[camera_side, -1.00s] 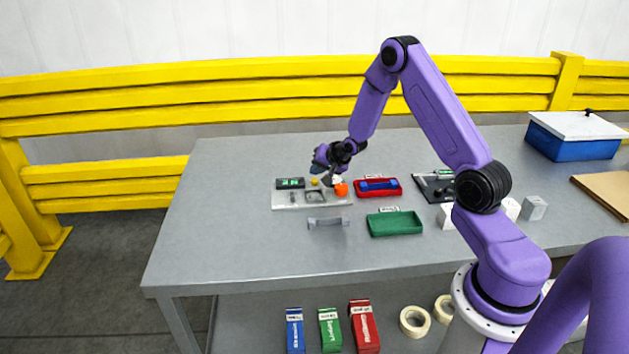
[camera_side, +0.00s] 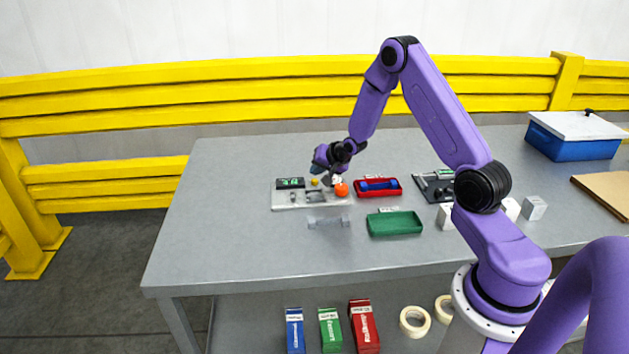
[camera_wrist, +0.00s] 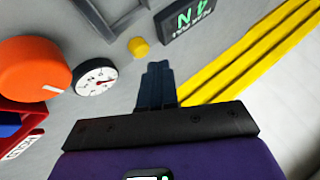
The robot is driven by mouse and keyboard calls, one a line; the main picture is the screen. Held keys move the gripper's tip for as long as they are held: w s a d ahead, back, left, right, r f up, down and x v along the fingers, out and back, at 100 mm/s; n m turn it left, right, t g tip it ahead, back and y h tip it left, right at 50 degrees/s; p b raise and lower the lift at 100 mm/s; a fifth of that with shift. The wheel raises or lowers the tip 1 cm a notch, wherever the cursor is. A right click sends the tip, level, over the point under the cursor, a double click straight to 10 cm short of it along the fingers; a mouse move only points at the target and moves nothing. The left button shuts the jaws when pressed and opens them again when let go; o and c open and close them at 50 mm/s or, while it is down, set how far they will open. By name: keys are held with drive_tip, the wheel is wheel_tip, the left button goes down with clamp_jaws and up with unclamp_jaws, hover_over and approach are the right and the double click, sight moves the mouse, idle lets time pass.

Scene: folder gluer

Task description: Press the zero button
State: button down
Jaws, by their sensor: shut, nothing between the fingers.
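A small round yellow button (camera_wrist: 138,47) stands on the grey panel (camera_wrist: 115,50), beside a dark display (camera_wrist: 187,20) with green characters. No label on the button is readable. In the side view the button (camera_side: 315,182) is between the display (camera_side: 291,183) and my gripper (camera_side: 328,180). My gripper (camera_wrist: 157,68) is shut and empty in the wrist view. Its dark fingertips appear just below and right of the button in that picture, apart from it in the image. I cannot tell their height above the panel.
A large orange knob (camera_wrist: 35,68) and a round white gauge (camera_wrist: 95,80) sit left of the fingers. A red tray (camera_side: 390,191) with a blue part, a green tray (camera_side: 395,224) and a pale handle-like piece (camera_side: 328,222) lie nearby. The table's left side is clear.

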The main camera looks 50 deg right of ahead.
drive_tip(key=shift+f, duration=0.2)
drive_tip(key=shift+f, duration=0.25)
drive_tip(key=shift+f, duration=0.45)
idle(0.8)
drive_tip(key=shift+r, duration=0.9)
drive_tip(key=shift+r, duration=2.5)
